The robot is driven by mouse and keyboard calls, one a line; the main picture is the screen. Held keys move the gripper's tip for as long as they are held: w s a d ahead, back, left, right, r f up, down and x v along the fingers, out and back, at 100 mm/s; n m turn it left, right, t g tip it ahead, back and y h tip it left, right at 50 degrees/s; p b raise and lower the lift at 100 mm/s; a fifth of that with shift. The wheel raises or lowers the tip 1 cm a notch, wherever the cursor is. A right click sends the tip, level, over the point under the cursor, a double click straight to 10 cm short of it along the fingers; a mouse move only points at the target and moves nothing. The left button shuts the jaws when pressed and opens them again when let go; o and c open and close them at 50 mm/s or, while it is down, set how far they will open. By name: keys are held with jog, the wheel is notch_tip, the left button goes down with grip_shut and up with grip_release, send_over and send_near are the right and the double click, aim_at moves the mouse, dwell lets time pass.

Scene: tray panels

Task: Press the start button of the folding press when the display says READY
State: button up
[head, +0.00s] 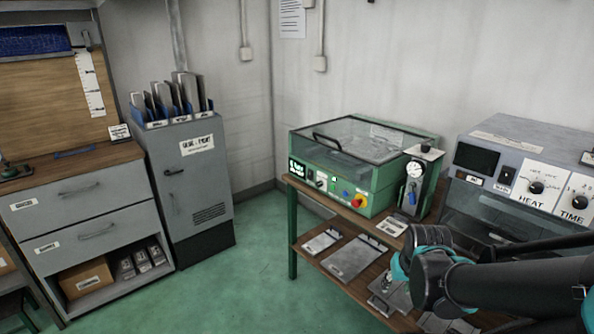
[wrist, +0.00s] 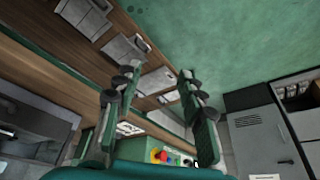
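The green machine (head: 330,178) with a clear lid stands on a wooden bench at centre right. Its front has a small dark display (head: 297,168) with green text too small to read, a knob, small coloured buttons and a red-and-yellow stop knob (head: 358,202). I cannot tell for sure that it is the folding press, or which button is start. The stop knob also shows in the wrist view (wrist: 159,156), beside blue and green buttons (wrist: 177,161). My arm hides part of the bench.
A grey machine (head: 518,150) with HEAT and TIME knobs and a dark screen stands at right. Metal plates (head: 354,258) lie on the lower shelf. A grey cabinet (head: 190,185) and drawers (head: 85,215) stand left. Green floor (head: 250,280) is clear between.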

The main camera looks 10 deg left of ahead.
grip_shut()
dwell(1.2)
